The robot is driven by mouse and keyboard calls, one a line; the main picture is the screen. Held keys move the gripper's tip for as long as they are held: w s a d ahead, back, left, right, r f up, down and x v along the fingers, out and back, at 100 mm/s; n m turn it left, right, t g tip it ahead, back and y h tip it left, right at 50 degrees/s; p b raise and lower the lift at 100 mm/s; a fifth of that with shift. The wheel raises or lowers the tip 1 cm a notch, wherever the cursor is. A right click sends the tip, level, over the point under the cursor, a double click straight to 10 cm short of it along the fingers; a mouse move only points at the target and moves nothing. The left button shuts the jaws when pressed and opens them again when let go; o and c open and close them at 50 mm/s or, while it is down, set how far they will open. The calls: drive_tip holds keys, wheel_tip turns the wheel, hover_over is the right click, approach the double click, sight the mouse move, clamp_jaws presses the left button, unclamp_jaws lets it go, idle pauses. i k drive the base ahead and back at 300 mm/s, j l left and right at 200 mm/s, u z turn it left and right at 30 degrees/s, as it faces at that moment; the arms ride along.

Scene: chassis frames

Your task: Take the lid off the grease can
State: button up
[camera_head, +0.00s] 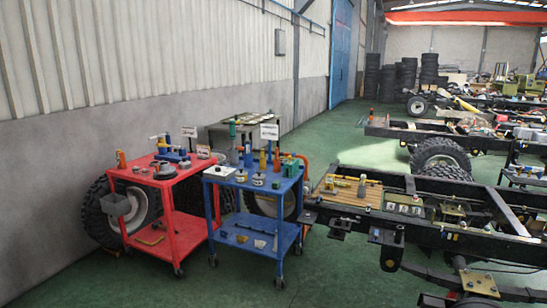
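No part of my gripper shows in the head view. I cannot single out a grease can or its lid with certainty at this distance. Small dark cans with pale markings, one of them here (258,180), stand on top of the blue cart (240,187). Bottles and a green block (289,168) stand around them. The red cart (140,180) to its left carries a round grey part (164,169), an orange bottle (121,159) and a blue vise-like tool (172,154).
Large tires, one here (98,213), stand behind the carts by the wall. A black chassis frame (425,228) with a wooden board (345,193) on it fills the right side. Green floor (330,275) is open in front of the carts.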

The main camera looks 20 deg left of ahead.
sight(241, 172)
drive_tip(key=i+j+u, duration=0.2)
drive_tip(key=i+j, duration=0.7)
drive_tip(key=i+j+u, duration=0.15)
drive_tip(key=i+j, duration=2.95)
drive_tip(key=i, duration=0.2)
